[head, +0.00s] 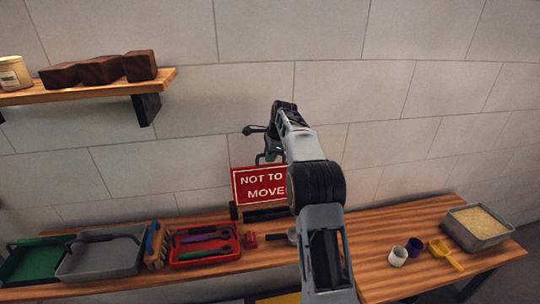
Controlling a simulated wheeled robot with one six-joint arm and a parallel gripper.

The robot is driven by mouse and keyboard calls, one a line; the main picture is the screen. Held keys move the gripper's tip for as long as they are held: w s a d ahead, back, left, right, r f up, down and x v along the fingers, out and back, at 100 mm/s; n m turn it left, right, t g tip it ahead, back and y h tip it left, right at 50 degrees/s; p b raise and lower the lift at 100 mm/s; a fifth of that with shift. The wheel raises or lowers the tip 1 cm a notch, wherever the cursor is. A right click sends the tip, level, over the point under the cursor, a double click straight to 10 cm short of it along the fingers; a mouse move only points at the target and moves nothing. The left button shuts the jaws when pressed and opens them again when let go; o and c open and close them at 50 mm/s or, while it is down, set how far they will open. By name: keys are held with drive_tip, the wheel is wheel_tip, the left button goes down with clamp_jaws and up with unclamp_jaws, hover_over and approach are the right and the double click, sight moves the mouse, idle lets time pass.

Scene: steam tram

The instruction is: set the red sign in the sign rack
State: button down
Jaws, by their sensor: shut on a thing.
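The red sign (258,187) with white lettering, reading "NOT TO" and "MOVE" with the rest hidden, hangs upright in front of the wall, facing me. My gripper (268,157) is shut on the sign at its top edge. My own arm covers the sign's right part. A dark low bar with a raised end, which looks like the sign rack (236,211), is on the bench just below the sign. The sign's lower edge is close above it; I cannot tell whether they touch. The rack's right part is hidden behind my arm.
The wooden bench (385,275) carries a red tool tray (205,259), a grey tray (98,262), a green tray (32,265), a brush (156,245), two small cups, a yellow scoop (443,254) and a sand-filled bin (480,243). A shelf (90,90) with brown blocks is upper left.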

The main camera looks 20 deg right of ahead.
sight(271, 164)
drive_tip(key=shift+f+b, duration=0.7)
drive_tip(key=shift+f, duration=0.75)
drive_tip(key=shift+f+b, duration=0.85)
drive_tip(key=shift+f, duration=0.65)
drive_tip(key=shift+f+b, duration=0.65)
drive_tip(key=shift+f, duration=0.35)
drive_tip(key=c, duration=1.1)
unclamp_jaws()
drive_tip(key=shift+o, duration=0.2)
drive_tip(key=shift+f, duration=0.1)
